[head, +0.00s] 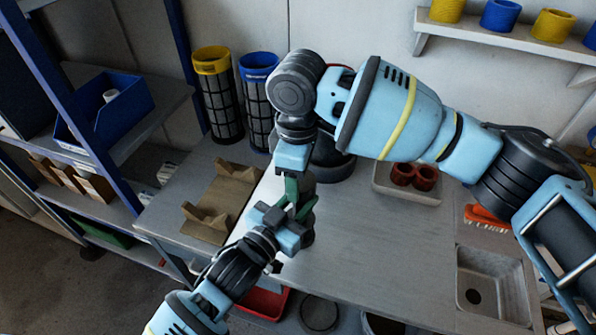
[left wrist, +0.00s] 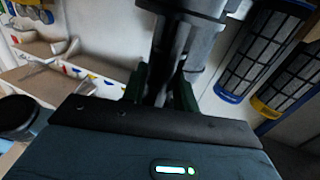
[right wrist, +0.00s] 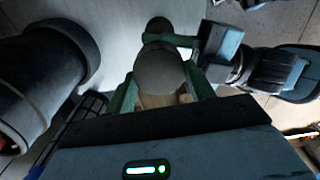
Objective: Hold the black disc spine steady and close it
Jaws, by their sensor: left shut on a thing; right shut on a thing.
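My right gripper (head: 292,184) comes down from above over the bench, and my left gripper (head: 297,211) reaches up from the front, close below it. In the right wrist view a rounded grey-brown end of a thing (right wrist: 158,72) sits between my right gripper's green fingers, which are shut on it. In the left wrist view a dark upright bar (left wrist: 171,62), seemingly the black disc spine, stands between my left gripper's fingers, which are shut on it. Its grey upper part (left wrist: 205,45) shows above. The grippers and arm hide most of the spine in the head view, so its closure cannot be told.
A black round stand (head: 332,168) is behind the grippers. Two mesh cylinders, yellow-topped (head: 220,100) and blue-topped (head: 258,108), lean by the wall. A cradle board (head: 222,205) lies left. A tray with red rings (head: 408,185) and a sink (head: 490,285) are right.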

